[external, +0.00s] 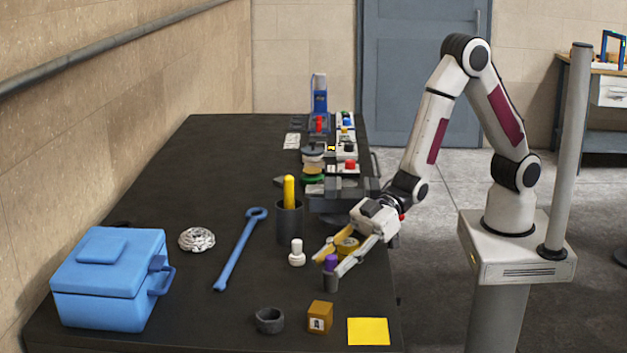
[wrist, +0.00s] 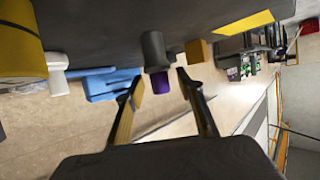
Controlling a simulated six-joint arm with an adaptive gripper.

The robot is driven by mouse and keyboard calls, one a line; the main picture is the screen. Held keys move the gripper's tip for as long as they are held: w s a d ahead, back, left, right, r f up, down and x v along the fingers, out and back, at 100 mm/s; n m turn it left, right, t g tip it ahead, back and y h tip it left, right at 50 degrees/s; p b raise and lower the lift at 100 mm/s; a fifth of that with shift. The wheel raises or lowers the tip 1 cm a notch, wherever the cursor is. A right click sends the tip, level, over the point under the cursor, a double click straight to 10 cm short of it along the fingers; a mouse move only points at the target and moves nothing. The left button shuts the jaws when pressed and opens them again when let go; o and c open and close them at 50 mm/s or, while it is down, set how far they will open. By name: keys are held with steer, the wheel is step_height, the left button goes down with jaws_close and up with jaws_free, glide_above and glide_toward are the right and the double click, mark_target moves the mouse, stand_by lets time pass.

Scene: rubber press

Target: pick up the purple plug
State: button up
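The purple plug (external: 332,261) stands upright at the top of a dark grey cylindrical holder (external: 331,282) near the table's right side. In the wrist view the purple plug (wrist: 160,83) shows below the grey holder (wrist: 154,50), in the gap between the fingers. My gripper (external: 328,264) is open, its fingers reaching down to the left with the tips on either side of the plug. My gripper (wrist: 160,88) also shows open in the wrist view, with clear space beside the plug. I cannot tell whether either finger touches it.
A white plug (external: 296,253) stands just left of my gripper, and a yellow roll (external: 347,246) is close by the fingers. A wooden block (external: 320,317), a dark ring (external: 269,320) and a yellow sheet (external: 368,331) lie in front. A blue toolbox (external: 110,280) sits left.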

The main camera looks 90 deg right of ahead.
steer(key=shift+w+a+f, duration=0.2)
steer(key=shift+w+a, duration=0.15)
stand_by(0.3)
jaws_close()
